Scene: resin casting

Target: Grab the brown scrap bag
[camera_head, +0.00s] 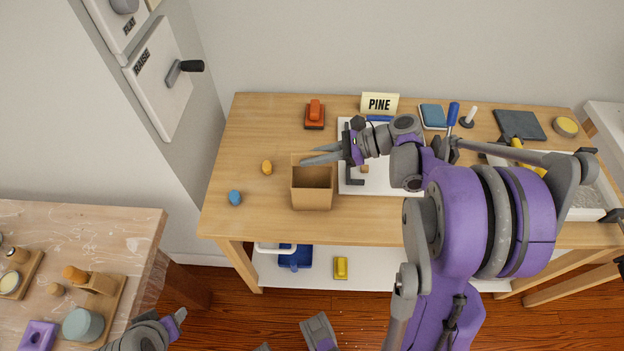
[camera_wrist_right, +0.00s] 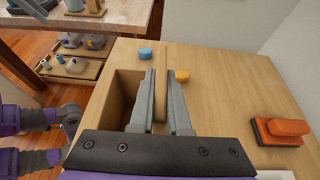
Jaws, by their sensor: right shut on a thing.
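The brown scrap bag (camera_head: 312,198) is an open-topped, box-like bag. It stands upright on the wooden workbench, left of the white mat. My right gripper (camera_head: 306,156) reaches in from the right at the bag's back rim. In the right wrist view the two grey fingers (camera_wrist_right: 162,76) sit on either side of one wall of the bag (camera_wrist_right: 121,92), shut on it. The bag's inside looks empty where I can see it. My left gripper (camera_head: 178,318) is partly in view at the lower left, away from the bag, and its jaw opening is unclear.
A yellow lump (camera_head: 267,167) and a blue lump (camera_head: 235,198) lie left of the bag. An orange-handled block (camera_head: 315,113) and a PINE sign (camera_head: 379,103) stand behind. The white mat (camera_head: 376,183) is right of the bag. A cluttered table (camera_head: 120,225) is at the left.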

